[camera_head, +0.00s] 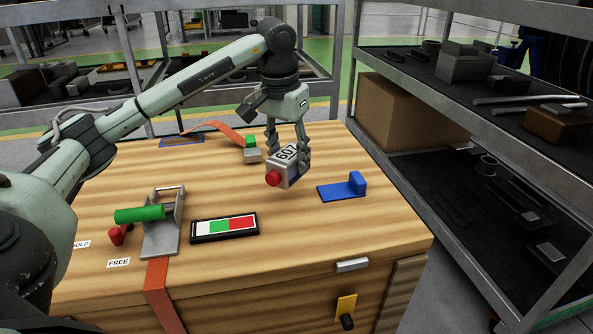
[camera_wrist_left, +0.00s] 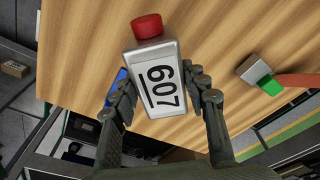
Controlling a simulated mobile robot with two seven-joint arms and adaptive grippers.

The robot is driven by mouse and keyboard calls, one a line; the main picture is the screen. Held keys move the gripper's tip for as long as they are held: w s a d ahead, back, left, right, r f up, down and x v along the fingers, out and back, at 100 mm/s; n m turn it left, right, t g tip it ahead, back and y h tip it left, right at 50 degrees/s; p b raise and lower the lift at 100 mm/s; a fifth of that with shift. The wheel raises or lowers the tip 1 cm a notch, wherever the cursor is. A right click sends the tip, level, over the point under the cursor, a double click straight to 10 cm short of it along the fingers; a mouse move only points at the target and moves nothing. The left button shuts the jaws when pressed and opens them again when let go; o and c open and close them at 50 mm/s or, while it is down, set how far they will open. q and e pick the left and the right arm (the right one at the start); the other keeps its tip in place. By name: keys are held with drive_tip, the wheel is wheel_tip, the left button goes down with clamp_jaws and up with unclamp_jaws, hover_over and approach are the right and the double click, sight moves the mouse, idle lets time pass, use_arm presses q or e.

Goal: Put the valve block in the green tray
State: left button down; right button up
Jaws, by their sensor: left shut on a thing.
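The valve block (camera_head: 286,168) is a light grey block with a red knob and a "607" label. My left gripper (camera_head: 287,155) is shut on it, fingers on its two sides. It seems to be held above the wooden table, left of a blue bracket. In the left wrist view, the valve block (camera_wrist_left: 158,85) sits between my left fingers (camera_wrist_left: 165,98), its red knob pointing away. A black-rimmed flat piece (camera_head: 195,238) with white, green and red fields lies at the table's front. No separate all-green tray is clear. My right gripper is not in view.
A blue bracket (camera_head: 345,187) stands on the table (camera_head: 290,235) right of the block. A grey clamp (camera_head: 163,238) with a green handle (camera_head: 140,214) stands at the left. A buckle (camera_head: 252,156) with an orange strap lies behind. Shelves (camera_head: 470,115) flank the right side.

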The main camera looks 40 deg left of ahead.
sight(296, 173)
use_arm(q)
drive_tip(key=shift+w+d+f, duration=0.1)
drive_tip(key=shift+w+f, duration=0.25)
drive_tip(key=shift+w, duration=0.2)
drive_tip(key=shift+w+d+f, duration=0.1)
drive_tip(key=shift+w+f, duration=0.2)
drive_tip(key=shift+w, duration=0.2)
wheel_tip(296, 173, down, 3)
drive_tip(key=shift+f, duration=0.4)
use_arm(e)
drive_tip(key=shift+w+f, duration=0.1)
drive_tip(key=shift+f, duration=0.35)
use_arm(q)
drive_tip(key=shift+f, duration=0.1)
drive_tip(key=c, duration=1.3)
unclamp_jaws()
drive_tip(key=shift+f, duration=0.1)
drive_tip(key=shift+o, duration=2.4)
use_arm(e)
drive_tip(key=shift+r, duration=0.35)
